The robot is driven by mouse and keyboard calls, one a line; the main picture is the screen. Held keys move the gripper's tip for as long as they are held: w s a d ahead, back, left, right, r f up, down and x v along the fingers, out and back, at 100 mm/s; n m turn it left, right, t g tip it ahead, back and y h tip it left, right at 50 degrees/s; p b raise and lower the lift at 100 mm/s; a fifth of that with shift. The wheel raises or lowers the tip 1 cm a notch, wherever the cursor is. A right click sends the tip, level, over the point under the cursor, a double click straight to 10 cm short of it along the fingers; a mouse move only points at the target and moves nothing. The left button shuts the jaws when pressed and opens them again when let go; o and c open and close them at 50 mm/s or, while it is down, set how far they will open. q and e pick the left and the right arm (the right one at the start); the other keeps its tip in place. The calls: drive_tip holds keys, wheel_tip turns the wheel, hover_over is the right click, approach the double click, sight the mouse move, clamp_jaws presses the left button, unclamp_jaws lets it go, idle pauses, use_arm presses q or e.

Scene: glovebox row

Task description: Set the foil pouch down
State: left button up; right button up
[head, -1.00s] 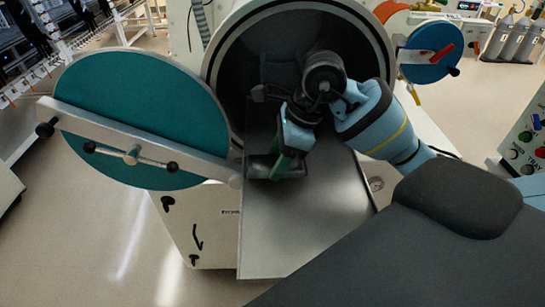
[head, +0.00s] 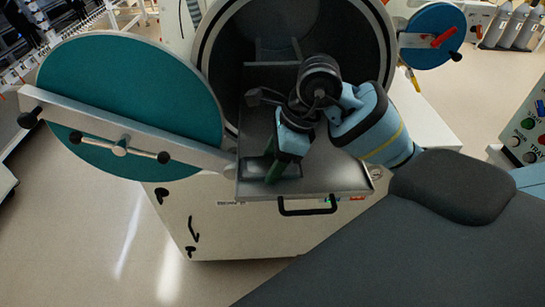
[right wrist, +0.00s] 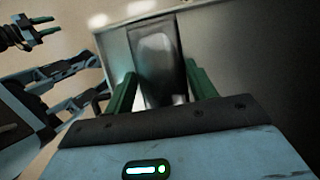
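The foil pouch (right wrist: 158,60) is a dark grey rectangle with a pale shiny patch. In the head view my right gripper (head: 272,166) points down over the front part of the metal tray (head: 335,178).
The tray sticks out of the round open chamber (head: 225,60) and has a black handle (head: 307,210) at its front. The teal round door (head: 125,85) stands open at the left. A blue round door (head: 432,45) is at the right.

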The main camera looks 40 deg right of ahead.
drive_tip(key=o, duration=0.4)
drive_tip(key=shift+d, duration=0.1)
drive_tip(key=shift+r, duration=0.25)
drive_tip(key=v, duration=1.1)
drive_tip(key=shift+s+d+r+p, duration=0.1)
drive_tip(key=shift+s+r+p, duration=0.05)
drive_tip(key=shift+r+p, duration=0.25)
